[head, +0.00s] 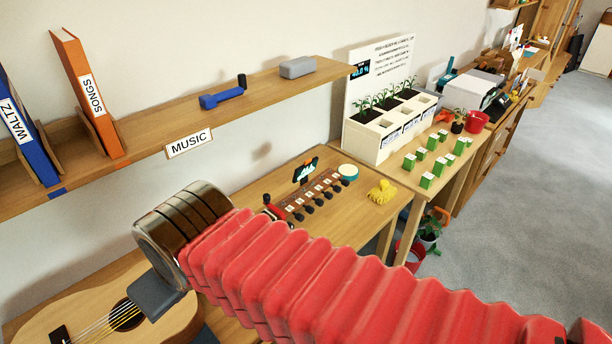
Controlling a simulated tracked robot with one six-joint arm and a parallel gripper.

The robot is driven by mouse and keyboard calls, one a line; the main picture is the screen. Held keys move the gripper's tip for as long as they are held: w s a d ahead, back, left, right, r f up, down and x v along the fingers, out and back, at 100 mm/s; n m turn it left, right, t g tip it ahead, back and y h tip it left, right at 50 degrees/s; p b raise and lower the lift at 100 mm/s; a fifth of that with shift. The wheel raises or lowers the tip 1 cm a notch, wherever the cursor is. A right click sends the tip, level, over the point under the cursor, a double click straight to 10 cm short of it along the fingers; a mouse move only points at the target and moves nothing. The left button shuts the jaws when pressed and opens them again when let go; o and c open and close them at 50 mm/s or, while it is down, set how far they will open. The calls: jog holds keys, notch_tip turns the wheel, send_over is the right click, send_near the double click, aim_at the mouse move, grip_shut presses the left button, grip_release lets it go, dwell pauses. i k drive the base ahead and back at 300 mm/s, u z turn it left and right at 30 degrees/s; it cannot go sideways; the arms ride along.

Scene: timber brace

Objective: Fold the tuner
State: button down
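A small tuner (306,170) with a dark, lit display stands up at the far edge of the guitar's headstock (322,190). The headstock has several dark pegs. The guitar (75,312) lies on the wooden table, its body at the lower left; most of its neck is hidden behind my arm. My gripper (157,296) shows only as a dark grey part below the metal wrist, over the strings by the sound hole. It is well to the left of the tuner and apart from it. Its fingers cannot be made out.
A wooden shelf (140,134) above the table holds binders, a blue tool (222,98) and a grey case (297,67). A yellow cloth-like thing (381,192) and a round tin (347,172) lie near the headstock. A planter (366,142) and green-white boxes (426,180) stand farther right.

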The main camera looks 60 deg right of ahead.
aim_at(308, 167)
jog(key=k, duration=2.45)
jog(key=z, duration=0.9)
jog(key=i, duration=0.95)
jog(key=u, duration=0.05)
